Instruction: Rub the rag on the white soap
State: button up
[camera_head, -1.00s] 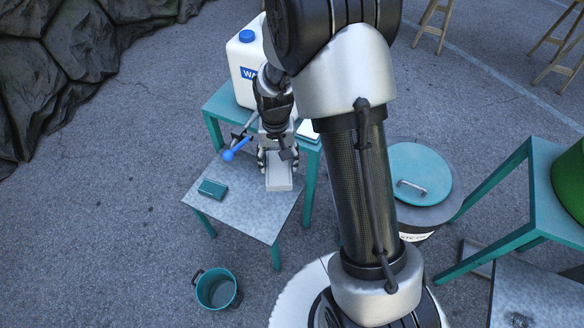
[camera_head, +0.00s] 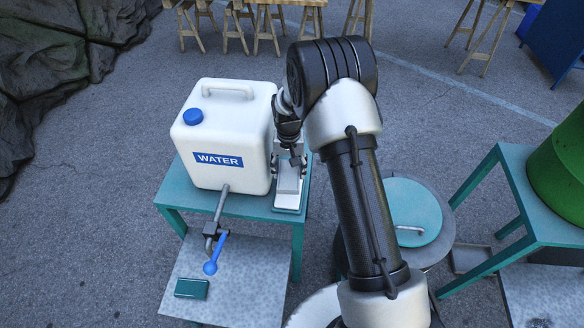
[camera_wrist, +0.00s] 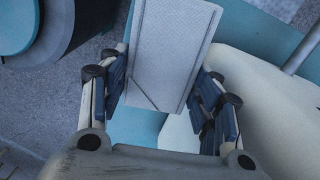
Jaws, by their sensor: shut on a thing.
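My gripper (camera_head: 289,166) points down just right of the water container, above the teal table. It is shut on a flat, pale grey block, which looks like the folded rag (camera_head: 289,181). In the wrist view the rag (camera_wrist: 168,50) sits between the two blue-padded fingers (camera_wrist: 163,88). A white slab, probably the white soap (camera_head: 291,202), lies on the table directly below the rag and is partly hidden by it. I cannot tell whether the two touch. A dark green block (camera_head: 191,289) lies on the lower grey table.
The white water container (camera_head: 225,150) stands close left of my gripper on the teal table (camera_head: 175,192). Its tap with a blue lever (camera_head: 211,267) sticks out over the lower grey table (camera_head: 245,280). A round teal lid (camera_head: 405,205) is to the right, beyond my arm.

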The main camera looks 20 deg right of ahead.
aim_at(289, 179)
jog(key=shift+w+f, duration=0.3)
jog(key=shift+f, duration=0.2)
jog(key=shift+f+b, duration=1.7)
jog(key=shift+f, duration=1.2)
jog(key=shift+f+b, duration=0.5)
jog(key=shift+f, duration=0.1)
jog(key=shift+r+p, duration=2)
jog(key=shift+r, duration=1.55)
